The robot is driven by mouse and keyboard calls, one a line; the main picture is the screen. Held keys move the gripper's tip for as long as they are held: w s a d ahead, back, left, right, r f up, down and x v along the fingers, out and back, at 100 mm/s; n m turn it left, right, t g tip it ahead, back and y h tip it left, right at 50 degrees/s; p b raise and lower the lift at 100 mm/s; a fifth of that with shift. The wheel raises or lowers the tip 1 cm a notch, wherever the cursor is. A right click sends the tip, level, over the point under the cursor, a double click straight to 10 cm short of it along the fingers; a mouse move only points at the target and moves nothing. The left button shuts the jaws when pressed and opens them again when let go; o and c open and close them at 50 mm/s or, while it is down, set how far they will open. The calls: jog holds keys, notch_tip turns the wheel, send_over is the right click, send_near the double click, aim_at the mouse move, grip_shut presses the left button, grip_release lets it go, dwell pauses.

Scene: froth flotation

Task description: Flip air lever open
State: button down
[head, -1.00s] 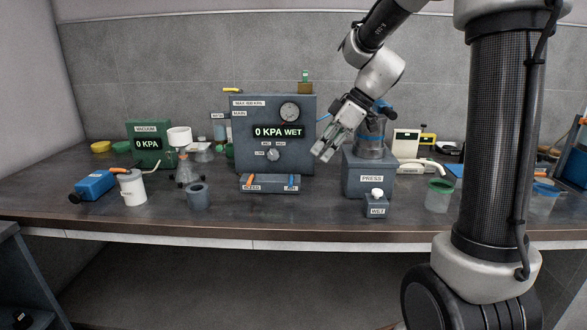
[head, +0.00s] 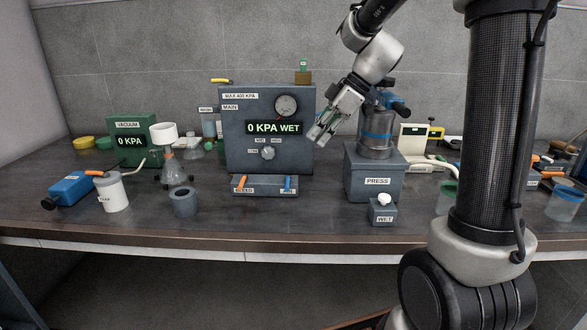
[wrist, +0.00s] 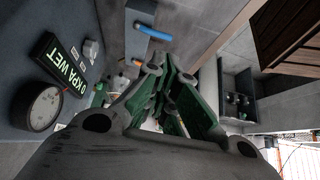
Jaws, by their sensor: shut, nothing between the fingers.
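The air lever (head: 288,183) is a small blue handle standing upright at the right end of a low grey valve block (head: 264,192), above a white label. An orange lever (head: 242,182) stands at the block's left end. The block sits in front of the grey main panel (head: 235,110), whose display reads 0 KPA WET. My gripper (head: 318,135) is shut and empty, beside the panel's right edge, above and to the right of the blue lever and apart from it. In the wrist view the blue lever (wrist: 153,33) shows beyond my closed fingers (wrist: 168,95).
The press (head: 376,178) stands right of the panel, with the WET box (head: 383,211) in front. A grey cup (head: 185,203), a white cup (head: 112,193) and a flask (head: 175,172) stand to the left. The bench front below the valve block is clear.

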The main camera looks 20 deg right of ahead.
aim_at(287, 184)
jog(key=x, duration=1.4)
jog(key=shift+s, duration=0.1)
